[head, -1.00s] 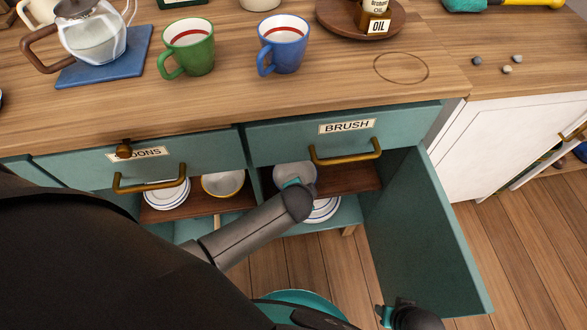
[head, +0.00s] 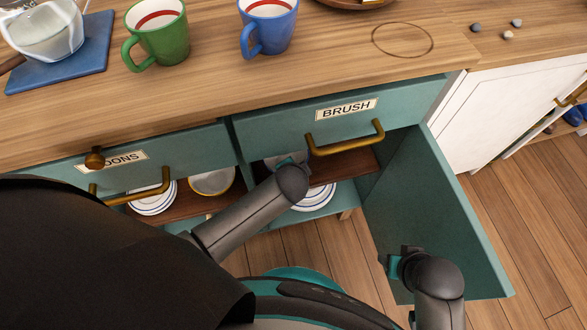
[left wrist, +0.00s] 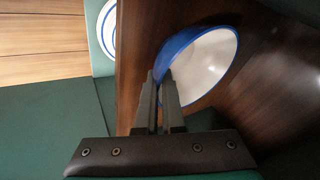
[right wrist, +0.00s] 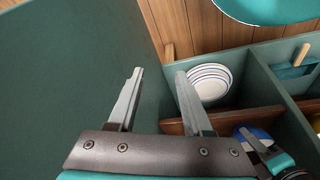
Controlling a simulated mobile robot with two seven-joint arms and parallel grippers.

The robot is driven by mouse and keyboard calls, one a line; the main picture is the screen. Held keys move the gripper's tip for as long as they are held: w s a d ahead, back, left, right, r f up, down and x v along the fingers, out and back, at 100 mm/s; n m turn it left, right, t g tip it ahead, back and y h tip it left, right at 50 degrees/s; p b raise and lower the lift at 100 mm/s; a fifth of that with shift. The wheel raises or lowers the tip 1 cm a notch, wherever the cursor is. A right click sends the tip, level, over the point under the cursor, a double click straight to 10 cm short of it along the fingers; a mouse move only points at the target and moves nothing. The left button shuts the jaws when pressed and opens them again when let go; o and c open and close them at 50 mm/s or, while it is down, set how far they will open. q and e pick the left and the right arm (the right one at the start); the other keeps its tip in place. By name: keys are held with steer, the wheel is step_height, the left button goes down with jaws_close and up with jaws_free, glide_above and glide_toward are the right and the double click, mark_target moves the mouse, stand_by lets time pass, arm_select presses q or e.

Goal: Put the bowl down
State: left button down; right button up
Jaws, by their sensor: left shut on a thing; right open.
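The bowl (left wrist: 208,60) is white inside with a blue rim, and shows in the left wrist view beside the brown wooden shelf (left wrist: 140,45). My left gripper (left wrist: 160,78) is shut on its rim. I cannot tell whether the bowl touches the shelf. In the head view my left gripper (head: 290,162) reaches into the cupboard below the BRUSH drawer, and hides most of the bowl. In the right wrist view the bowl's blue side (right wrist: 258,134) shows partly. My right gripper (right wrist: 157,78) is open and empty by the open cupboard door; it shows in the head view (head: 388,264).
The green door (head: 440,220) stands open on the right. Striped plates (head: 313,197) sit on the level below. A yellowish bowl (head: 212,182) and more plates (head: 153,198) are in the left compartment. The BRUSH drawer handle (head: 345,138) juts out above my left gripper.

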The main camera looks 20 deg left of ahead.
arm_select(q)
steer(key=c, duration=1)
jaws_free()
steer(key=shift+c, duration=0.2)
arm_select(e)
steer(key=shift+r, duration=0.1)
arm_select(q)
steer(key=shift+r, duration=0.15)
steer(key=p+v, duration=0.6)
steer(key=v, duration=0.5)
steer(key=shift+s+r+p, duration=0.2)
steer(key=shift+r+p, duration=0.1)
steer(key=shift+p, duration=0.1)
arm_select(e)
steer(key=s+d+f, duration=0.2)
steer(key=s+f, duration=0.1)
steer(key=f, duration=0.3)
steer(key=s+d+f+g, duration=0.1)
steer(key=s+d+f, duration=0.1)
steer(key=s+f, duration=0.2)
steer(key=shift+s+f, duration=0.15)
steer(key=shift+f, duration=0.85)
arm_select(q)
steer(key=shift+f, duration=0.1)
arm_select(e)
steer(key=shift+d, duration=0.1)
